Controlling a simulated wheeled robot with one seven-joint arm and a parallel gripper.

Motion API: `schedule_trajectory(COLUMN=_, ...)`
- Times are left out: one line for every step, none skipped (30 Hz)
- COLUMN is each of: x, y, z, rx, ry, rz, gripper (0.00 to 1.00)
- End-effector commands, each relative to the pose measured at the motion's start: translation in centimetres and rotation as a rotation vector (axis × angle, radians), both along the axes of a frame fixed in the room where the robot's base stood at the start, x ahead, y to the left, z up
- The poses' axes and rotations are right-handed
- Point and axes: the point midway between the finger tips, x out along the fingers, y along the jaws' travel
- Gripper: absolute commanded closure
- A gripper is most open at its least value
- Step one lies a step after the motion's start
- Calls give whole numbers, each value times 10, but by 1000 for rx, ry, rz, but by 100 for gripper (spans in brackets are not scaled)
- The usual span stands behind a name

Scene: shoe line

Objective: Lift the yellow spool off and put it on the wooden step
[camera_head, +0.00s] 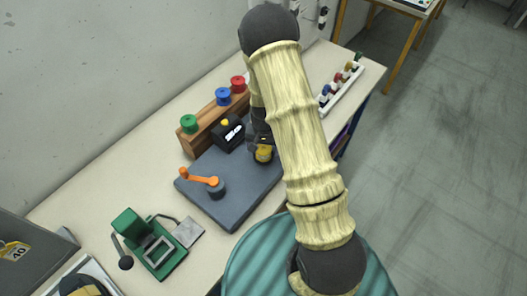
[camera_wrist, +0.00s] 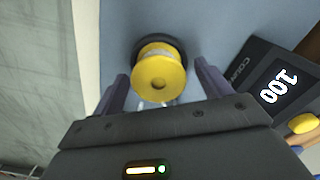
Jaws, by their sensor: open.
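The yellow spool (camera_wrist: 159,78) stands on a dark round base on the blue-grey plate, seen from above in the wrist view. In the head view the yellow spool (camera_head: 263,153) shows at the plate's right side, partly hidden by my gripper. My gripper (camera_wrist: 160,84) is open, with one finger on each side of the spool; I cannot tell whether they touch it. The wooden step (camera_head: 201,129) stands at the back of the table against the wall side. Green, blue and red spools stand on it in a row.
An orange crank (camera_head: 199,177) is on the plate (camera_head: 225,199). A green press (camera_head: 149,244) stands front left. A white rack (camera_head: 341,90) with coloured pieces is at the far right.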

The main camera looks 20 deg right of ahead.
Motion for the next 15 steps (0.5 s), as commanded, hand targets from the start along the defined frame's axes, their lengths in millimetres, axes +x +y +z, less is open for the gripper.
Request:
schedule_trajectory(x=0, y=0, z=0, rx=0, ry=0, rz=0, gripper=23)
schedule_trajectory(x=0, y=0, z=0, rx=0, ry=0, rz=0, gripper=23)
schedule_trajectory(x=0, y=0, z=0, rx=0, ry=0, rz=0, gripper=23)
schedule_trajectory(x=0, y=0, z=0, rx=0, ry=0, rz=0, gripper=23)
schedule_trajectory(x=0, y=0, z=0, rx=0, ry=0, rz=0, gripper=27)
schedule_trajectory(x=0, y=0, z=0, rx=0, ry=0, rz=0, gripper=35)
schedule_trajectory(x=0, y=0, z=0, rx=0, ry=0, rz=0, gripper=41)
schedule_trajectory(x=0, y=0, z=0, rx=0, ry=0, rz=0, gripper=46)
schedule_trajectory(x=0, y=0, z=0, rx=0, ry=0, rz=0, gripper=54)
schedule_trajectory(x=0, y=0, z=0, rx=0, ry=0, rz=0, gripper=60)
schedule_trajectory(x=0, y=0, z=0, rx=0, ry=0, rz=0, gripper=66)
schedule_trajectory(x=0, y=0, z=0, rx=0, ry=0, rz=0, gripper=74)
schedule_trajectory(x=0, y=0, z=0, rx=0, ry=0, rz=0, gripper=78)
schedule_trajectory(x=0, y=0, z=0, rx=0, ry=0, rz=0, gripper=82)
schedule_trajectory(x=0, y=0, z=0, rx=0, ry=0, rz=0, gripper=82)
